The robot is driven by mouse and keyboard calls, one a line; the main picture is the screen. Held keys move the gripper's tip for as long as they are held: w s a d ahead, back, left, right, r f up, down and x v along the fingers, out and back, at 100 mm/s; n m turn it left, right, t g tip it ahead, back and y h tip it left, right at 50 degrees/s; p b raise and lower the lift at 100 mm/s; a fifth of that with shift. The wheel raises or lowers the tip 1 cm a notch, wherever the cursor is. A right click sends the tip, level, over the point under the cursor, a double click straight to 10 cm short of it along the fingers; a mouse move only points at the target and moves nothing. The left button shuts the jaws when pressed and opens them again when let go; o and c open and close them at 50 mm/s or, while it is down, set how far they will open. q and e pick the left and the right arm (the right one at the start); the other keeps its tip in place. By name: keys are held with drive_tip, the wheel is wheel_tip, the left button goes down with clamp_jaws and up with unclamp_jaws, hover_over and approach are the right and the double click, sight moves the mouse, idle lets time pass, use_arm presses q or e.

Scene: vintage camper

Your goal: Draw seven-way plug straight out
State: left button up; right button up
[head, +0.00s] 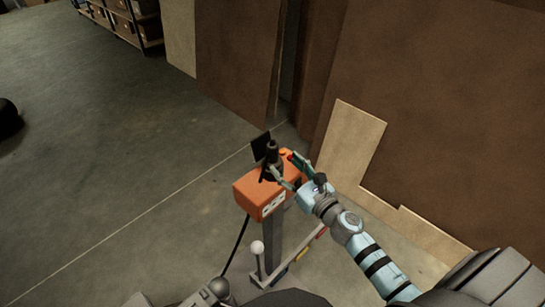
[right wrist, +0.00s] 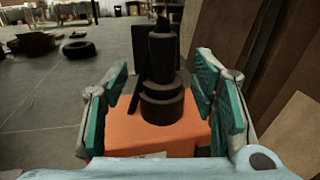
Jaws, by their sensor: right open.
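The black seven-way plug (head: 272,154) stands upright on top of an orange box (head: 257,193). In the right wrist view the plug (right wrist: 163,60) rises in stepped cylinders, with a wider black collar (right wrist: 161,106) at its base against the orange box (right wrist: 130,136). A dark flat flap (head: 261,145) stands up just behind it. My right gripper (head: 285,168) is open, with one finger on each side of the plug. In the right wrist view gaps show between the teal finger pads and the plug. My left gripper is not in view.
The orange box sits on a grey post (head: 272,240), with a black cable and a white-knobbed lever (head: 257,247) beside it. Brown panels (head: 440,110) lean close on the right. The grey floor (head: 110,150) to the left is open. A tire (right wrist: 79,50) lies far off.

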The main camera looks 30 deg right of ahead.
sight(276, 155)
drive_tip(key=w, duration=0.8)
drive_tip(key=shift+a+f, duration=0.25)
drive_tip(key=shift+a, duration=0.15)
clamp_jaws()
